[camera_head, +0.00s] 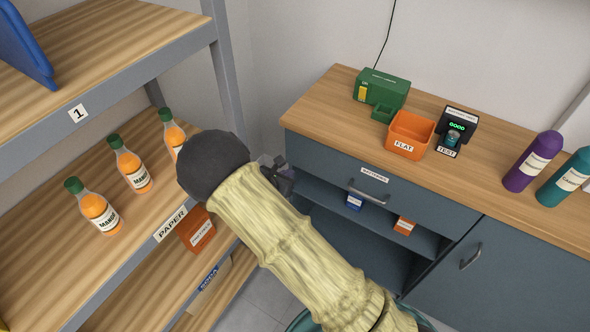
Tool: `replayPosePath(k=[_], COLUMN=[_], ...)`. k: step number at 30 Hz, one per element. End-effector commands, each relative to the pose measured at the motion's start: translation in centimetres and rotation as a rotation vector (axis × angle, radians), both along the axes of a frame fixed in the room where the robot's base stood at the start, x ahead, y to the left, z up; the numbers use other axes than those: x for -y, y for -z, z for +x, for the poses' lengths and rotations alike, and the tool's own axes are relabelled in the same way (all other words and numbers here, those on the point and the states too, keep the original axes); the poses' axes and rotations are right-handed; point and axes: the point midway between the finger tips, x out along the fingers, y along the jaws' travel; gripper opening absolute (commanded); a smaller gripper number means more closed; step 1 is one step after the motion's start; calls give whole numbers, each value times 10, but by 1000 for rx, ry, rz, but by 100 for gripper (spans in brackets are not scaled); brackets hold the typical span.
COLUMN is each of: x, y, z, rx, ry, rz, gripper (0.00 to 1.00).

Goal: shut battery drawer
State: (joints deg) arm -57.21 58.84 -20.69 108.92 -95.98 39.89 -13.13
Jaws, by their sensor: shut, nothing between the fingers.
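The battery drawer (330,168) is a grey-blue front under the wooden counter, with a "BATTERIES" label and a grey bar handle (369,193). Its front looks about level with the cabinet face, and no drawer inside shows. My gripper (283,172) is a small dark shape beyond the cream-sleeved arm, in front of the drawer's left end in the picture. It is shut and empty. The handle is to its right and apart from it. My arm hides part of the lower left cabinet.
On the counter (330,103) stand a green charger (385,86), an orange "FLAT" bin (411,131), a black tester (461,122) and two bottles. An open shelf below the drawer holds small boxes. Left, a rack (135,68) holds orange mango bottles (100,212), close to my arm.

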Motion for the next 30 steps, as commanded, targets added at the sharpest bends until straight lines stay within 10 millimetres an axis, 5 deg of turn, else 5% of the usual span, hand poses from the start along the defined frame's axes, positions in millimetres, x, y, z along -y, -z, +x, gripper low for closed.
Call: replayPosePath(k=[9, 24, 30], x=[-18, -17, 8], y=[-20, -21, -35], z=[-33, -34, -35], rx=[-1, -2, -17], ry=[-3, -1, 111], rz=[0, 1, 69], gripper=[0, 0, 0])
